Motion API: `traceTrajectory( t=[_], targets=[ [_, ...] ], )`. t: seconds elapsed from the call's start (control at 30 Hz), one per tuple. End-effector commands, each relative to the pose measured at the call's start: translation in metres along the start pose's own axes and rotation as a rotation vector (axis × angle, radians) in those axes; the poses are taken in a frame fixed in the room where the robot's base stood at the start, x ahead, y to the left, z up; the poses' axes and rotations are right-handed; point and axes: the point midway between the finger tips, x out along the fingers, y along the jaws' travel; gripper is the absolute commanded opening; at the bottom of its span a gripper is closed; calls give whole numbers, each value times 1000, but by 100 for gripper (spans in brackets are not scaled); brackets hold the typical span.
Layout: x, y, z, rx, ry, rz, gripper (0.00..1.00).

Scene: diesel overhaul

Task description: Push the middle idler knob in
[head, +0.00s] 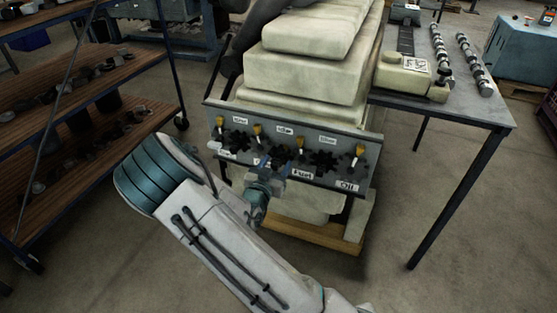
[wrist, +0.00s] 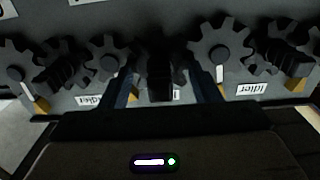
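The middle idler knob is a dark toothed wheel (head: 282,153) on the front panel, below the middle "Idler" label (head: 285,129). In the wrist view, where the panel appears upside down, this knob (wrist: 160,75) stands out between my two fingers. My gripper (wrist: 163,92) is open, with one finger on each side of the knob and visible gaps. I cannot tell how deep the fingers reach. In the head view my gripper (head: 272,178) is just below the knob, partly hidden by my wrist. The left idler knob (head: 238,141) and right idler knob (head: 323,160) flank it.
Flat gears with yellow pointers (wrist: 220,90) sit close on both sides of my fingers. "Fuel" (head: 302,173) and "Oil" (head: 347,186) labels line the panel's lower edge. A grey table (head: 480,112) stands right, shelves (head: 80,130) left.

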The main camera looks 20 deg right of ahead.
Motion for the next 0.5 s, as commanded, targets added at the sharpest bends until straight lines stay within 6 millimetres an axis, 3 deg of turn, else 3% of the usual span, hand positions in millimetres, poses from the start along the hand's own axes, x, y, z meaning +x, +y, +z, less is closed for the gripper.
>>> traceTrajectory(
  t=[0.03, 0.17, 0.2, 0.5],
  targets=[
    [0, 0, 0, 0, 0, 0, 41],
    [0, 0, 0, 0, 0, 0, 5],
    [0, 0, 0, 0, 0, 0, 0],
    [3, 0, 0, 0, 0, 0, 0]
  ],
)
